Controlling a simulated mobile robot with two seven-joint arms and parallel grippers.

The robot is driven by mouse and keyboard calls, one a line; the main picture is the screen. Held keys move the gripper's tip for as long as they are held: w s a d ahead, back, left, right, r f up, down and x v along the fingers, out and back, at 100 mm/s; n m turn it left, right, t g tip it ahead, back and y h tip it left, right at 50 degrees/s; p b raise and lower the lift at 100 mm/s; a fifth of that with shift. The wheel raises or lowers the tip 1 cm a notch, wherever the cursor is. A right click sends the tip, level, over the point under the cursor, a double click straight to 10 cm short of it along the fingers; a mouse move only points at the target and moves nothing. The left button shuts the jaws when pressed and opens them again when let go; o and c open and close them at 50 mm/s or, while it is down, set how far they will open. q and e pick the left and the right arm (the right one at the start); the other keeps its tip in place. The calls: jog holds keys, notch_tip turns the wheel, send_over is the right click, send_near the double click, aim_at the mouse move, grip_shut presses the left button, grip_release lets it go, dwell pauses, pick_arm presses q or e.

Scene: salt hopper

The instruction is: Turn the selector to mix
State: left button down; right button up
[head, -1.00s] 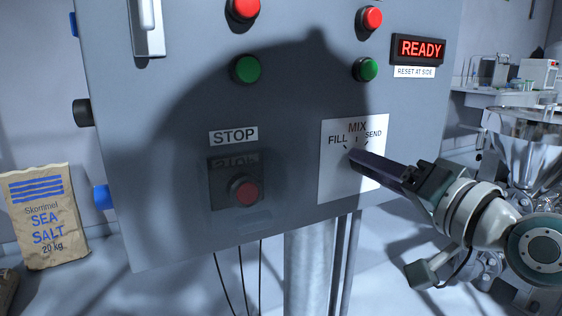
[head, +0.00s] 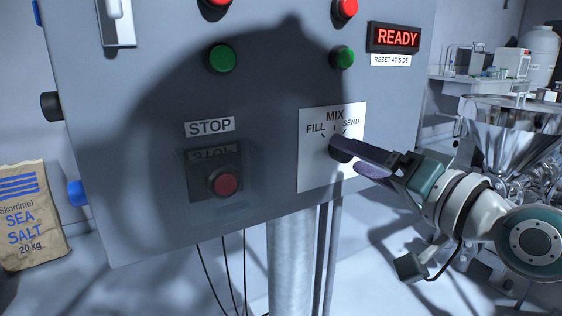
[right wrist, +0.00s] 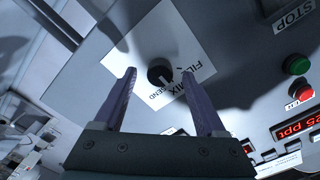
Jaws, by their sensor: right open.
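The selector is a round dark knob (head: 341,155) on a white plate (head: 316,178) marked FILL, MIX and SEND, low on the right of the grey panel. My right gripper (head: 349,156) is open at the knob, its fingers partly hiding it in the head view. In the right wrist view the knob (right wrist: 158,72) shows between the two spread fingers, with a gap on each side. I cannot tell for sure which mark the knob points to. My left gripper is not in view.
Red and green buttons, a STOP button (head: 223,183) and a lit READY display (head: 395,37) are on the panel (head: 265,110). A salt sack (head: 33,210) stands at the left. A shiny metal hopper (head: 512,140) stands behind my right arm.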

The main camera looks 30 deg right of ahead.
jog(key=s, duration=0.8)
jog(key=shift+d, duration=0.3)
jog(key=shift+s, duration=0.1)
jog(key=s+a+r+n+g+y+p, duration=0.25)
jog(key=s+a+n+g+p, duration=0.35)
jog(key=a+p, duration=0.5)
jog(key=s+r+n+g+h+p, duration=0.4)
jog(key=s+r+g+p, duration=0.4)
jog(key=s+p, duration=0.4)
notch_tip(320, 180, up, 36)
jog(key=w+p, duration=0.1)
jog(key=p, duration=3.6)
jog(key=shift+d, duration=0.2)
jog(key=shift+y, duration=0.25)
